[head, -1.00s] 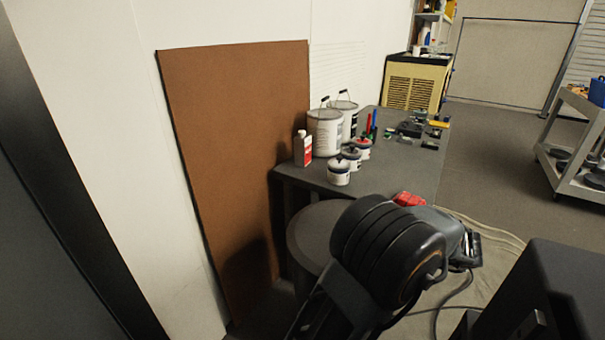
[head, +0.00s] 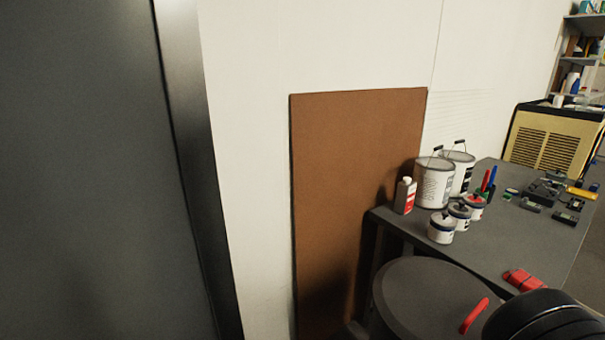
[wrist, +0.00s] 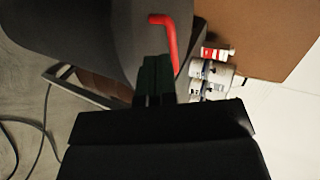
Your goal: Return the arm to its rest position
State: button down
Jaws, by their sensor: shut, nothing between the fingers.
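My gripper (wrist: 157,62) shows in the wrist view as two dark fingers close together, with nothing between them. My black arm link (head: 545,318) is at the bottom right of the head view; the fingers cannot be made out there. A bent red rod (wrist: 168,36) appears just beyond and right of the fingertips in the wrist view. A red piece (head: 474,315) beside my arm in the head view may be the same one.
A dark table (head: 500,237) at right holds white cans (head: 434,185), a red-and-white bottle (head: 405,196), small tubs and tools. A red object (head: 525,281) lies at its near edge. A round grey top (head: 425,295) stands in front. A brown board (head: 355,170) leans on the wall.

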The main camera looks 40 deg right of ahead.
jog(key=w+a+r+n+g+y+p, duration=0.2)
jog(key=w+a+r+g+p, duration=0.15)
jog(key=w, duration=0.55)
jog(key=w+a+r+n+g+y+p, duration=0.1)
jog(key=w+a+r+n+g+p, duration=0.25)
jog(key=w, duration=0.55)
jog(key=w+a+r+n+g+y+p, duration=0.1)
jog(key=w+a+r+n+y+p, duration=0.25)
jog(key=w, duration=0.55)
jog(key=w+a+r+n+h+p, duration=0.2)
jog(key=a+r+n+p, duration=0.1)
jog(key=a, duration=0.6)
jog(key=w+a+r+n+h+p, duration=0.2)
jog(key=a+r+n+p, duration=0.1)
jog(key=a, duration=0.6)
jog(key=w+a+r+n+g+h+p, duration=0.1)
jog(key=w+a+r+n+h+p, duration=0.1)
jog(key=a, duration=0.8)
notch_tip(320, 180, up, 4)
jog(key=shift+f+n+p, duration=0.1)
jog(key=shift+n+p, duration=0.4)
jog(key=shift+p, duration=0.65)
jog(key=shift+w, duration=0.1)
